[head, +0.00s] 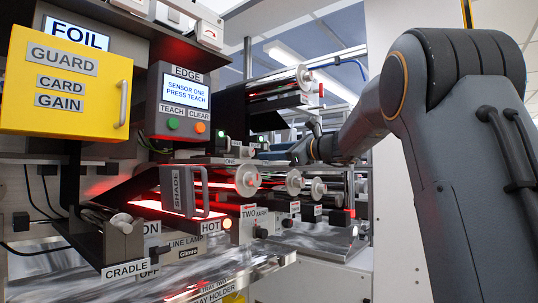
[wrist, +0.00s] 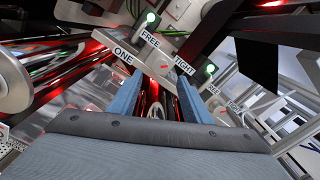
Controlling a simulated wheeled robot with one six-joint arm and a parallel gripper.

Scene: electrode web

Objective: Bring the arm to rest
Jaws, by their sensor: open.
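My arm (head: 455,130) fills the right of the head view and reaches left to the machine, its wrist end (head: 318,148) beside the rollers. In the wrist view my gripper (wrist: 157,95) is open, with two blue fingers apart and nothing seen held between them. Beyond the fingertips is a grey plate (wrist: 150,68) labelled ONE, FREE and TIGHT, with a lit green lamp (wrist: 151,17). A second green lamp (wrist: 210,68) is right of the fingers. I cannot tell whether the fingers touch anything.
Rollers (head: 248,180) and a red-lit web (head: 180,200) lie left of the wrist. An upper roller (head: 285,85) is above it. A HOT label (head: 210,226), a yellow guard box (head: 65,80) and an EDGE screen (head: 186,93) are further left. Pale panel space lies below the arm.

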